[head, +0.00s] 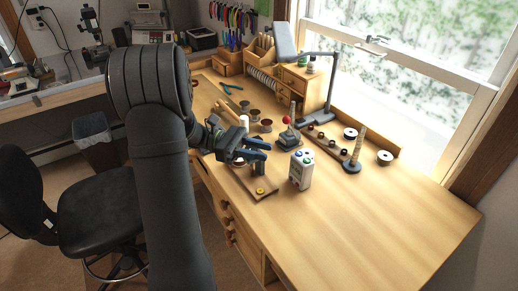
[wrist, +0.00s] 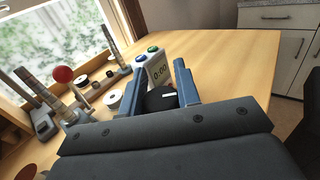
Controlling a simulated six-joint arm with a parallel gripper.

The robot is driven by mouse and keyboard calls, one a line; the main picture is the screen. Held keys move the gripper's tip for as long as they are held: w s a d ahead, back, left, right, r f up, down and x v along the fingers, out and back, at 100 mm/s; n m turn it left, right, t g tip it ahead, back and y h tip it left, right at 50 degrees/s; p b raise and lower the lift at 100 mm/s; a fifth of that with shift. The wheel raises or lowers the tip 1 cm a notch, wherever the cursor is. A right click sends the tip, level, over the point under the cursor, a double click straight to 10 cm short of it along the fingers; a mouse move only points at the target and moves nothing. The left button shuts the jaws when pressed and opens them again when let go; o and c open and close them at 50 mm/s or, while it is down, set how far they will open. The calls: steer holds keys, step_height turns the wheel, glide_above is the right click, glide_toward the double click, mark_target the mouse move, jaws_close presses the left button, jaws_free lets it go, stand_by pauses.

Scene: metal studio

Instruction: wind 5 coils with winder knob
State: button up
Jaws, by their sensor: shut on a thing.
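My gripper (head: 262,149) has blue fingers and is over the front edge of the workbench, above a small wooden winder board (head: 243,178). In the wrist view, my gripper (wrist: 160,78) has a dark round knob (wrist: 158,100) with a white mark between its fingers. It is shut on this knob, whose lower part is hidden. The board has a yellow button-like piece (head: 260,191) at its near end. The fingers hide much of the winder, and I cannot see how many turns are on it.
A red-ball lever (head: 287,121), spools (head: 384,157) and a ringed post (head: 354,153) stand behind. The bench's right side is clear.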

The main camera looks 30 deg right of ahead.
steer(key=o, duration=1)
steer(key=shift+r, duration=0.15)
steer(key=shift+r, duration=0.35)
step_height(320, 180, up, 3)
steer(key=shift+r, duration=0.1)
steer(key=s+d+r, duration=0.1)
steer(key=s+r, duration=0.1)
steer(key=s, duration=0.1)
steer(key=s+d+r, duration=0.1)
steer(key=s+r, duration=0.1)
steer(key=s, duration=0.2)
steer(key=s+d+r, duration=0.1)
steer(key=s+r, duration=0.2)
steer(key=s, duration=0.1)
steer(key=shift+s+d, duration=0.1)
